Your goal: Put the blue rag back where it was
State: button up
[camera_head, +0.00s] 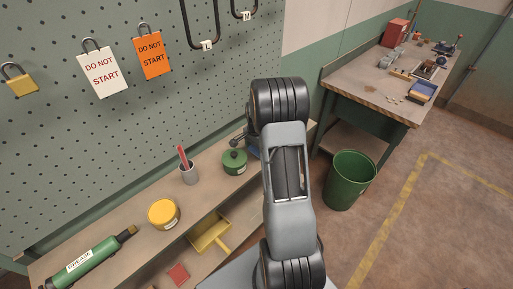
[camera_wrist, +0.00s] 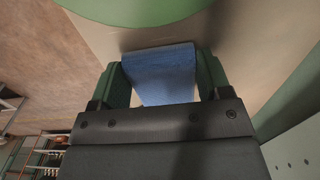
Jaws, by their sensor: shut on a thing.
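The blue rag (camera_wrist: 160,78) shows in the wrist view, between the two fingers of my gripper (camera_wrist: 163,85). My gripper is shut on it, and the rag hangs out past the fingers over a beige shelf surface. I cannot tell whether the rag touches that surface. In the head view my arm covers the gripper and most of what is around it.
A green bin (camera_head: 350,180) stands right of my arm.

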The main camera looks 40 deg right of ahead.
jog(key=shift+f, duration=0.2)
jog(key=o, duration=1.2)
jog(key=shift+r, duration=0.1)
